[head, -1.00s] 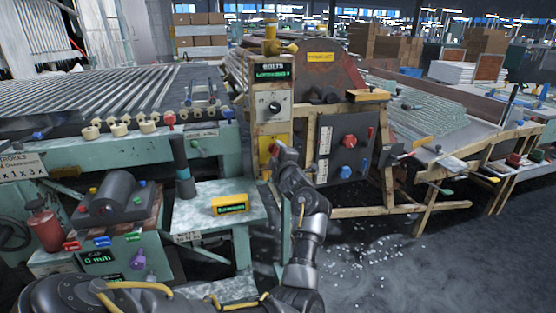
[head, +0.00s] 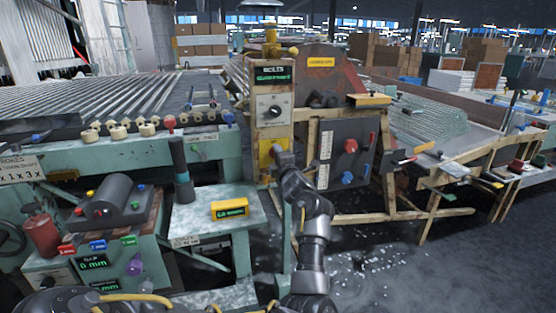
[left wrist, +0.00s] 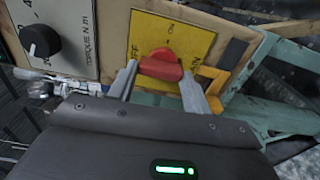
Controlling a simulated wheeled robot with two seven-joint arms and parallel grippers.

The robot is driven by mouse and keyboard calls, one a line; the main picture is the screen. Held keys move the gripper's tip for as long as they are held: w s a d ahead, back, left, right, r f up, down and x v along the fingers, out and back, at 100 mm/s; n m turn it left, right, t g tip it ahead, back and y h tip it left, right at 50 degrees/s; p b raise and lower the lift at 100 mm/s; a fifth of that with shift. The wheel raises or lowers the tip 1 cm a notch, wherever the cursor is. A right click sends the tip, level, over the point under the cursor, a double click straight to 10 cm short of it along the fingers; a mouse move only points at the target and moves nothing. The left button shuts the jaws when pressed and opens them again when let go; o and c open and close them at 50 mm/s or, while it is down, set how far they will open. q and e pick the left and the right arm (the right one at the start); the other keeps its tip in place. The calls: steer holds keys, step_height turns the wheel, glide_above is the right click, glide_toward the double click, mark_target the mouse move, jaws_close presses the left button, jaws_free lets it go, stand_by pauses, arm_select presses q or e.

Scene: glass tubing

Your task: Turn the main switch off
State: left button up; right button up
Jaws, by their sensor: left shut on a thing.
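The main switch is a red knob (left wrist: 161,66) on a yellow plate (left wrist: 198,42) marked OFF and ON, seen in the left wrist view. My left gripper (left wrist: 158,76) is shut on the red knob, with one finger on each side. In the head view my left gripper (head: 279,153) is at the yellow plate (head: 266,145), low on the upright bolts panel (head: 273,85), and hides the knob. Which label the knob points to is hard to tell. My right gripper is in neither view.
A torque dial (left wrist: 40,40) is beside the yellow plate. A grey box with red and blue knobs (head: 339,168) is to the right. A green bench (head: 184,220) with a yellow display box (head: 229,208) is to the left. Open floor lies at the lower right.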

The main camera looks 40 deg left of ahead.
arm_select(q)
steer(key=shift+f, duration=0.15)
steer(key=o, duration=1)
